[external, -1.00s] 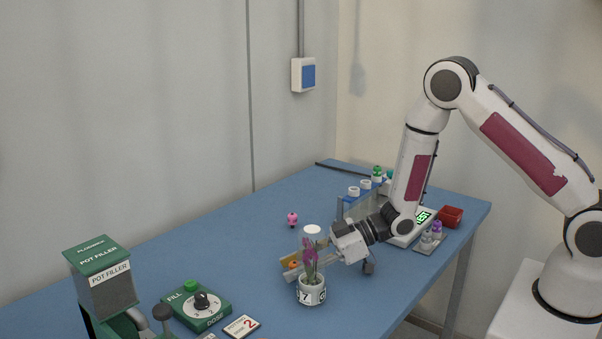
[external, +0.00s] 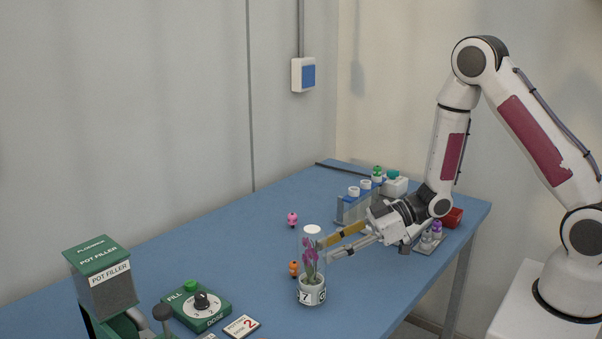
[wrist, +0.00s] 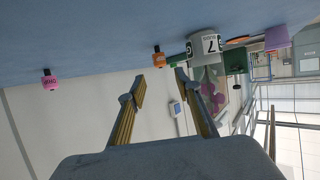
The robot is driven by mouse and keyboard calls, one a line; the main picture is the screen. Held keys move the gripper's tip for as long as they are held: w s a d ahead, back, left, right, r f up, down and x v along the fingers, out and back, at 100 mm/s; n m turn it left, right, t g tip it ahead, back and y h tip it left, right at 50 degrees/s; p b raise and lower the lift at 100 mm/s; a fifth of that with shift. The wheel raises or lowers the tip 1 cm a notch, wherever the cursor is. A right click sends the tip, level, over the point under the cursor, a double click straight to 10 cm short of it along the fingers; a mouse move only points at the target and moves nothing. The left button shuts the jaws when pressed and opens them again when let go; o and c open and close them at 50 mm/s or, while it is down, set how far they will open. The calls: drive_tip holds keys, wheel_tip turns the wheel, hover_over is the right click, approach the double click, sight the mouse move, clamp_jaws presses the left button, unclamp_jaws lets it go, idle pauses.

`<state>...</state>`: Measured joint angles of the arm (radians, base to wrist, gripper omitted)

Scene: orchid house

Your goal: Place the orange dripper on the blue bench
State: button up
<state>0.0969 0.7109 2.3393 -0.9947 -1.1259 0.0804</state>
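The orange dripper (external: 294,269) stands on the blue bench (external: 240,252), just left of a clear-domed pot with a purple flower. It also shows in the wrist view (wrist: 158,58), beyond my fingertips and apart from them. My gripper (external: 335,246) is open and empty, to the right of the dripper and higher than it, its fingers pointing left near the domed pot. In the wrist view the two fingers (wrist: 160,82) are spread with nothing between them.
The domed flower pot (external: 311,291) stands close beside the dripper. A pink dripper (external: 292,219) stands farther back. A green dose box (external: 197,306) and pot filler (external: 102,278) are at front left. A blue rack (external: 352,206) stands behind my gripper. The bench's middle left is clear.

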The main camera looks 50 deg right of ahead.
drive_tip(key=shift+v, duration=1.2)
drive_tip(key=shift+w+d+r+h, duration=0.25)
drive_tip(key=shift+w+d+h, duration=0.05)
drive_tip(key=shift+d, duration=0.05)
drive_tip(key=s+d+r+m+t+h, duration=0.1)
drive_tip(key=s+d+r+m+h, duration=0.15)
drive_tip(key=d+r+h, duration=0.4)
drive_tip(key=s+d+r+m+h, duration=0.1)
drive_tip(key=d+r+m+h, duration=0.25)
drive_tip(key=d+r, duration=0.5)
drive_tip(key=s+a+r+m+g, duration=0.1)
drive_tip(key=s+r+m+g, duration=0.1)
drive_tip(key=s, duration=1)
drive_tip(key=s+a+r+m+g, duration=0.1)
drive_tip(key=s+r+m+g, duration=0.1)
drive_tip(key=s, duration=1)
drive_tip(key=shift+s+r, duration=0.3)
drive_tip(key=shift+r, duration=0.35)
